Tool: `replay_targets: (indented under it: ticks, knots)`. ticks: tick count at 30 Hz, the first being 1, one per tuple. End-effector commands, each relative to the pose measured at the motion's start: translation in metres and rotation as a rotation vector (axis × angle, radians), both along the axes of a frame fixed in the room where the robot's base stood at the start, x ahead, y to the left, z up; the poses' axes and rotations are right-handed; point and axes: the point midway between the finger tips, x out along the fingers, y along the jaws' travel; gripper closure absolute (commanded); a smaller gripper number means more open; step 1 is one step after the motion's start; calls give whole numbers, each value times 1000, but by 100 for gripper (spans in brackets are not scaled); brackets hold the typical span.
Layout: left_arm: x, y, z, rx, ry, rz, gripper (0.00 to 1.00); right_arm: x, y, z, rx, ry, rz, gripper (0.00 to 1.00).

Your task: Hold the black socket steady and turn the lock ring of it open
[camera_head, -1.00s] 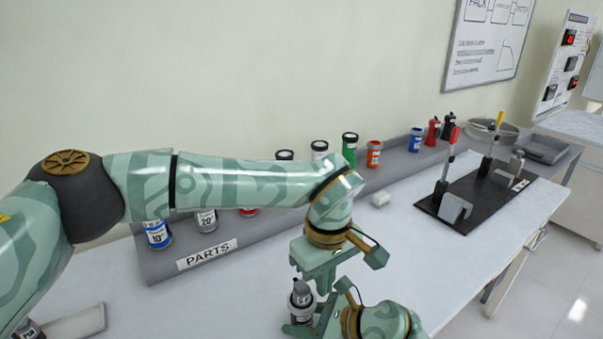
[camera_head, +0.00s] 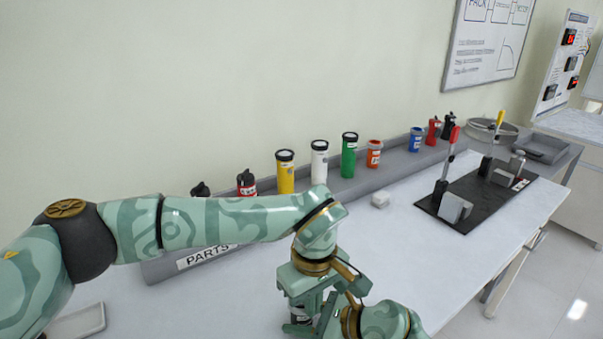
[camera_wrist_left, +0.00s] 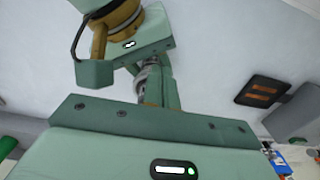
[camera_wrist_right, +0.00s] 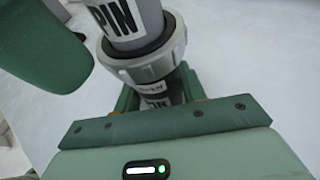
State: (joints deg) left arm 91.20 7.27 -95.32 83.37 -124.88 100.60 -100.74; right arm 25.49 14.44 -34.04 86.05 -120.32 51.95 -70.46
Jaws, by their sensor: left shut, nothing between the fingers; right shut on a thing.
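In the right wrist view a grey plug part marked PIN (camera_wrist_right: 128,22) stands above a grey lock ring (camera_wrist_right: 152,66). Below the ring, the labelled socket body (camera_wrist_right: 158,98) sits between the fingers of my right gripper (camera_wrist_right: 158,100), which is shut on it. In the head view only a little of the socket (camera_head: 298,317) shows, under my left gripper (camera_head: 303,292); its black top is hidden. My left gripper is shut and empty. In the left wrist view its fingertips (camera_wrist_left: 153,85) are close to the grey ring; I cannot tell whether they touch.
A grey rack marked PARTS (camera_head: 165,267) runs along the wall with several coloured cylinders, including a green one (camera_head: 349,155). A black mat (camera_head: 475,192) with fixtures lies at the right.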

Motion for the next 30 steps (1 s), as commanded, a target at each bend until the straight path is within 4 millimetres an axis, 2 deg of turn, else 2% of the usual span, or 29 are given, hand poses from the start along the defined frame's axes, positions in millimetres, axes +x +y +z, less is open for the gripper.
replay_targets:
  ticks: [3,8,30]
  knots:
    - [0,0,-11,1,1,0,100,0,0,-1,-1,0,0,90]
    - [0,0,-17,0,0,-1,100,0,0,0,-1,0,0,90]
    - [4,2,-17,1,-2,0,100,0,0,0,-1,0,0,90]
